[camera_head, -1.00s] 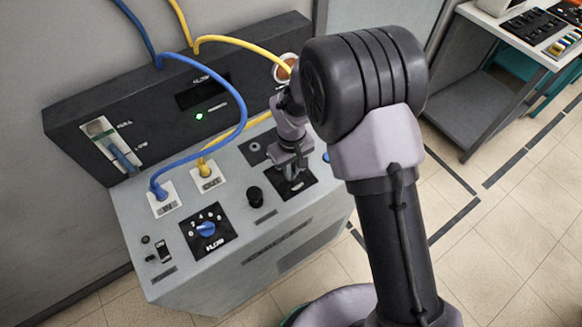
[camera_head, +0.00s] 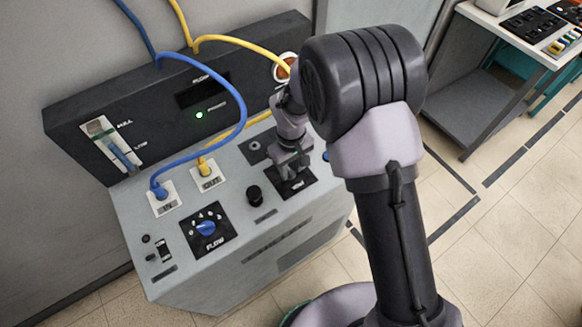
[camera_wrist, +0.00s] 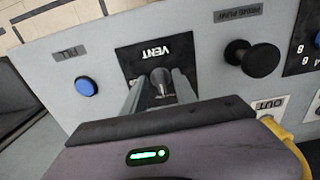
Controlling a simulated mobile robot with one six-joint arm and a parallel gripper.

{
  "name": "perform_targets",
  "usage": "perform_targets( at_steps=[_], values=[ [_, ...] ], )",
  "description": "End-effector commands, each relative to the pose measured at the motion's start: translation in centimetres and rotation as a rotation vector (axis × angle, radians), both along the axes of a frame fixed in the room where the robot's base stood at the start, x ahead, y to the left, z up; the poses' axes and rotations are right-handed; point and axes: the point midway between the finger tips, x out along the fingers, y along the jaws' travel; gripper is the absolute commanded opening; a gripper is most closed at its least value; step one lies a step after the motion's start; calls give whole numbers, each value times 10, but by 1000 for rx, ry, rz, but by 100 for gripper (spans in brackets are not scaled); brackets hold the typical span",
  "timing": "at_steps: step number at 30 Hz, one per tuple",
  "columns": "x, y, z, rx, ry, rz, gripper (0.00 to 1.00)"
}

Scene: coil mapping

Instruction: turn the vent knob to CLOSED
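The vent knob (camera_wrist: 161,83) is a grey knob on a black plate marked VENT (camera_wrist: 128,56), upside down in the wrist view. My gripper (camera_wrist: 160,80) is at the knob, with one finger on each side of it. I cannot tell whether the fingers press on the knob or stand slightly apart from it. In the head view my gripper (camera_head: 290,172) is low over the vent plate (camera_head: 304,184) and hides the knob. The plate's setting marks are not readable, so the knob's setting cannot be told.
A black pump knob (camera_wrist: 252,58) and a blue button (camera_wrist: 87,89) flank the vent plate. A blue flow knob (camera_head: 207,229) sits on the panel's front left. A blue hose (camera_head: 240,100) and a yellow hose (camera_head: 240,40) arch over the panel, the yellow one close to my arm.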

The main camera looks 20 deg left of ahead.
Motion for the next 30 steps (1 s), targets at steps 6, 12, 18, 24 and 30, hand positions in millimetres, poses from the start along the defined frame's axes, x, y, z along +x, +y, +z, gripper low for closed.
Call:
perform_targets(
  at_steps=[6,12,18,24,30],
  values=[
    [0,0,10,0,0,0,34],
    [1,0,62,2,-3,-1,34],
    [0,0,127,2,-3,-1,34],
    [0,0,166,1,-1,0,34],
    [0,0,175,0,0,-1,34]
  ],
)
